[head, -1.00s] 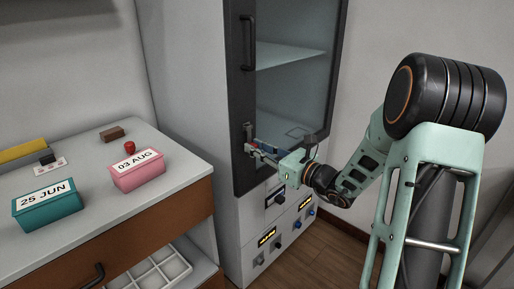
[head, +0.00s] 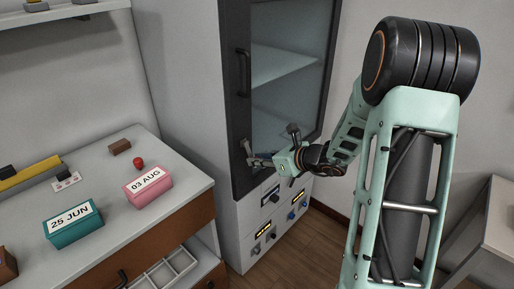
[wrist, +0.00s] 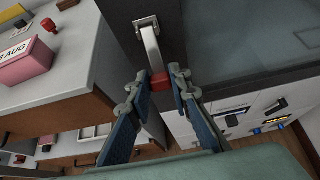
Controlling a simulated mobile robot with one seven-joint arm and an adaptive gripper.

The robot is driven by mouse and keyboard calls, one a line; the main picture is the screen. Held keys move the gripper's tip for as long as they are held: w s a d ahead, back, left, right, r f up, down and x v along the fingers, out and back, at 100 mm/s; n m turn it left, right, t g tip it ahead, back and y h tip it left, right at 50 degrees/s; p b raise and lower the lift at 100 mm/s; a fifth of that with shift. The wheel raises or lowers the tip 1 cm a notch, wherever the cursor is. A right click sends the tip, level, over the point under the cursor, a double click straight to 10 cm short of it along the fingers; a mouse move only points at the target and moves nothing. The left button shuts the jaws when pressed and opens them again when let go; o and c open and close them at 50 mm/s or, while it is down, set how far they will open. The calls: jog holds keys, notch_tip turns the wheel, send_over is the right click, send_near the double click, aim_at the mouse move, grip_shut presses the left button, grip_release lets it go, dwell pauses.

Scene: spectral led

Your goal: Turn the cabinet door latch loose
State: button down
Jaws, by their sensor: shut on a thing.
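The door latch is a silver lever with a red tip. In the wrist view the latch (wrist: 151,46) runs from its mount on the dark door frame down to the red tip between my fingertips. My gripper (wrist: 160,84) is shut on the red end, one finger on each side. In the head view the latch (head: 246,147) is small and partly hidden by my gripper (head: 252,161). The cabinet door (head: 241,115) has a dark frame and a glass pane, and it looks closed.
A dark vertical handle (head: 243,72) sits above the latch. Drawers with knobs (head: 270,198) lie below the door. At left, a counter (head: 105,180) holds a pink box (head: 150,188) and a teal box (head: 73,225). A pale table (head: 497,215) stands at right.

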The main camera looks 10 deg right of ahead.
jog(key=r+g+h+p, duration=0.1)
jog(key=p, duration=0.5)
jog(key=r+g+h+p, duration=0.1)
jog(key=p, duration=0.5)
jog(key=r+g+h+p, duration=0.1)
jog(key=g+p, duration=0.1)
jog(key=p, duration=0.4)
jog(key=shift+s+d+r, duration=0.2)
jog(key=shift+s+r, duration=0.05)
jog(key=shift+s, duration=0.1)
jog(key=shift+p, duration=0.75)
jog(key=shift+d+g+h+p, duration=0.1)
jog(key=shift+g+h+p, duration=0.4)
jog(key=shift+p, duration=0.75)
jog(key=shift+f, duration=0.1)
jog(key=c, duration=1.8)
grip_release()
jog(key=shift+o, duration=0.2)
